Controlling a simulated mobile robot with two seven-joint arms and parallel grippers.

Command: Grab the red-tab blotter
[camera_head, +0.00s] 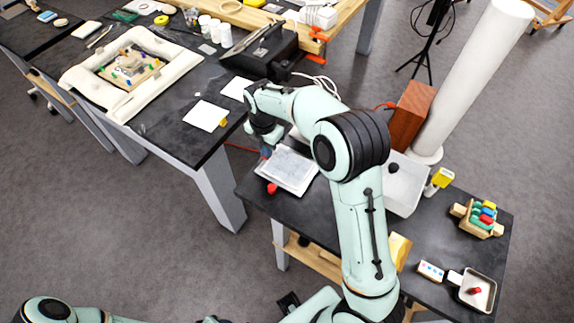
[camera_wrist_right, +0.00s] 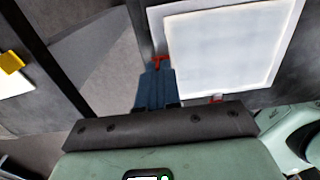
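The red-tab blotter (camera_head: 289,168) is a pale square sheet on a light backing at the left end of the near dark table. It fills the upper right of the right wrist view (camera_wrist_right: 220,48). My right gripper (camera_head: 266,152) is at the sheet's left edge, pointing down. In the wrist view its blue fingers (camera_wrist_right: 157,82) are together at the middle of the rail, with a red tab (camera_wrist_right: 160,62) at their tips beside the sheet's edge. My left arm shows only in part along the bottom of the head view; its fingers cannot be made out.
A red knob (camera_head: 272,188) stands at the sheet's front corner. A white sheet with a yellow tab (camera_head: 204,115) lies on the other table, across a gap. A white tray (camera_head: 402,186), a wooden rack (camera_head: 477,217) and a small metal pan (camera_head: 477,290) are to the right.

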